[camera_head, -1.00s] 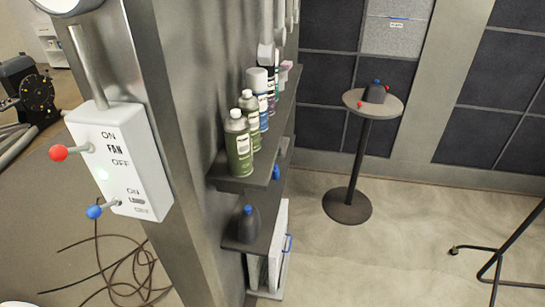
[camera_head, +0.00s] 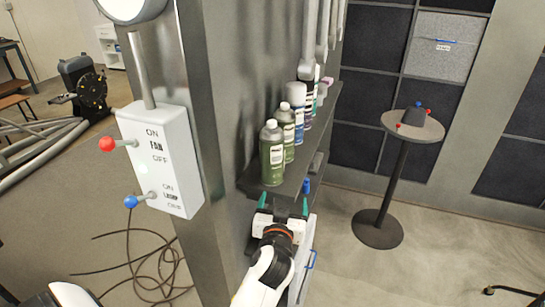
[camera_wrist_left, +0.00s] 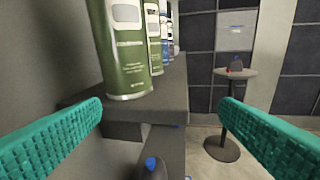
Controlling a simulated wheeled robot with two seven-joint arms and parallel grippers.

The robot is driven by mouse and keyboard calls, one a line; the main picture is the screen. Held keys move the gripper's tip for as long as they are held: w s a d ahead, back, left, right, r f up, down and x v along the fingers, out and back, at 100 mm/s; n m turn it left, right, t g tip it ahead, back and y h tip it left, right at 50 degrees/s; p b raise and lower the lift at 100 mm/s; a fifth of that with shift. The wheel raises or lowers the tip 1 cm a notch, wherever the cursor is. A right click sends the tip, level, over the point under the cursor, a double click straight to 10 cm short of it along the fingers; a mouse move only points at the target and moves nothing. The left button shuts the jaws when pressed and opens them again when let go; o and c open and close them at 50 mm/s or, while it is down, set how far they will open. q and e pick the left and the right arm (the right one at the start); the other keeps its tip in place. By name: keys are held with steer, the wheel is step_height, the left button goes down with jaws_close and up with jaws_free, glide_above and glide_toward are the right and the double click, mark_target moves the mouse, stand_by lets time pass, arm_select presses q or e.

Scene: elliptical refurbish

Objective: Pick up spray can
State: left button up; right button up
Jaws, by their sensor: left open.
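A green spray can (camera_head: 272,155) with a grey cap stands upright at the near end of the upper shelf (camera_head: 258,188). A similar green can (camera_head: 287,133) stands right behind it. My left gripper (camera_head: 284,202) is open and empty, just below and in front of the shelf's near edge. In the left wrist view, its teal fingers (camera_wrist_left: 160,125) are spread wide, and the nearest green can (camera_wrist_left: 122,50) is ahead and above, left of centre, its top cut off. Nothing is between the fingers. My right gripper is not in view.
More cans and bottles (camera_head: 297,105) stand behind on the shelf. A dark bottle with a blue cap (camera_wrist_left: 153,168) is on the lower shelf. A switch box (camera_head: 165,160) is on the metal post at left. A small round table (camera_head: 420,128) stands at right, with open floor around it.

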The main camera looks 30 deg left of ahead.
mark_target(272, 121)
arm_select(q)
step_height(272, 121, up, 7)
steer(key=s+a+n+y, duration=0.2)
steer(key=a, duration=0.1)
steer(key=p+x, duration=0.2)
steer(key=x, duration=0.3)
steer(key=shift+w+r+p, duration=0.1)
steer(key=shift+w+p, duration=0.25)
steer(key=shift+w, duration=0.05)
steer(key=p+x, duration=0.2)
steer(key=x, duration=0.3)
steer(key=shift+w+a, duration=0.15)
steer(key=shift+w+a+f, duration=0.15)
steer(key=shift+w+f, duration=0.05)
steer(key=shift+f, duration=0.05)
steer(key=shift+c, duration=0.8)
steer(key=shift+r, duration=0.1)
steer(key=c, duration=1)
step_height(272, 121, up, 10)
steer(key=shift+r, duration=0.1)
steer(key=o, duration=0.5)
steer(key=c, duration=1)
